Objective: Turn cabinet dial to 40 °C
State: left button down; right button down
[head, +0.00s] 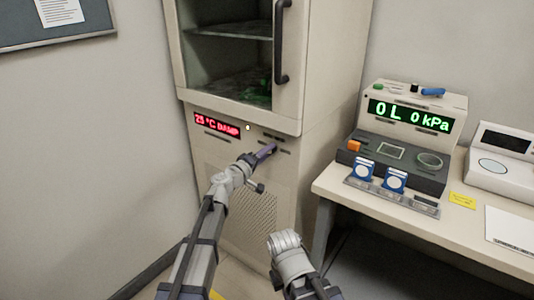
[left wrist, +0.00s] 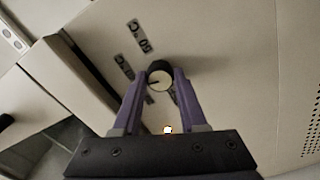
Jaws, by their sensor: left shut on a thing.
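The cabinet (head: 240,118) is beige, and its front panel has a red display (head: 217,126) that seems to read 25 °C with the word DAMP. The dial (left wrist: 160,80) shows in the left wrist view as a round knob with a dark rim, a pale face and a dark pointer mark. My left gripper (head: 268,151) is at the panel, with its purple fingers closed on the dial's two sides (left wrist: 160,75). In the head view the gripper hides the dial. Small labels surround the dial, one ending in 50 °C or similar. My right gripper (head: 285,243) is low in front, apart from the cabinet.
The cabinet's glazed door (head: 235,60) has a dark handle (head: 281,42) above the panel. At the right, a table (head: 440,222) carries a pressure unit (head: 410,118) with a green display, two blue-framed items and a white device (head: 500,158). A notice board (head: 50,25) hangs at the left.

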pick_arm(q)
jog(key=shift+m, duration=1.4)
jog(key=shift+s+m, duration=0.1)
jog(key=shift+m, duration=0.2)
jog(key=shift+c, duration=2.2)
grip_release()
jog(key=v, duration=0.7)
jog(key=shift+s+a, duration=0.25)
